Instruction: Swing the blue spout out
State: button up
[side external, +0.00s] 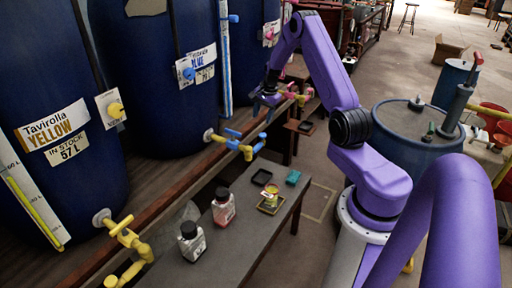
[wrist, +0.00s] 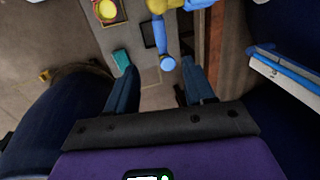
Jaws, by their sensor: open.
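The blue spout (side external: 245,148) belongs to a tap low on the vat labelled BLUE (side external: 190,115), in the side view. The tap has blue parts and a yellow collar. My gripper (side external: 263,104) is above and to the right of this tap in that view. In the wrist view, the blue spout (wrist: 158,35) hangs from the top edge and ends in a round tip. My gripper (wrist: 156,74) is open there, with its two dark blue fingers on either side below the tip. Nothing is between the fingers, and I cannot tell the depth gap to the spout.
A wooden beam (side external: 160,192) edges the shelf. A blue drum (side external: 415,150) stands right of my arm.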

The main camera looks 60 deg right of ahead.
aim_at(256, 147)
jog(key=w+f, duration=0.1)
jog(key=f, duration=0.4)
jog(key=w+f, duration=0.1)
jog(key=f, duration=0.5)
jog(key=w+f, duration=0.1)
jog(key=f, duration=0.5)
jog(key=shift+w+d+f, duration=0.1)
jog(key=shift+w, duration=0.05)
